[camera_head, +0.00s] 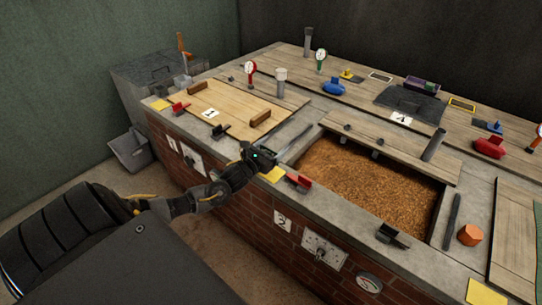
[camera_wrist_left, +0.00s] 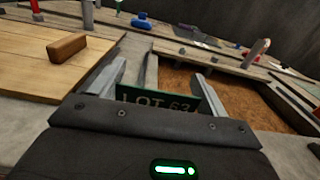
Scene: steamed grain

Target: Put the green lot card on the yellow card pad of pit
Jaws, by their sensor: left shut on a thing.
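In the left wrist view a green card with white lettering reading "LOT 63" (camera_wrist_left: 160,99) stands upright between the fingers of my left gripper (camera_wrist_left: 158,72). The gripper is shut on it. In the head view my left gripper (camera_head: 268,155) is over the front stone ledge, and the card is hard to make out there. A yellow card pad (camera_head: 272,174) lies on the ledge just in front of the gripper, beside a red clip-like holder (camera_head: 299,182). Other yellow pads lie at the left corner (camera_head: 160,105) and front right (camera_head: 486,292). My right gripper is not in view.
An open pit of brown grain (camera_head: 365,180) lies right of the gripper. A wooden cover (camera_head: 225,108) with two handles lies to its left. A black holder (camera_head: 391,235), a dark bar (camera_head: 452,221) and an orange block (camera_head: 470,235) are on the ledge.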

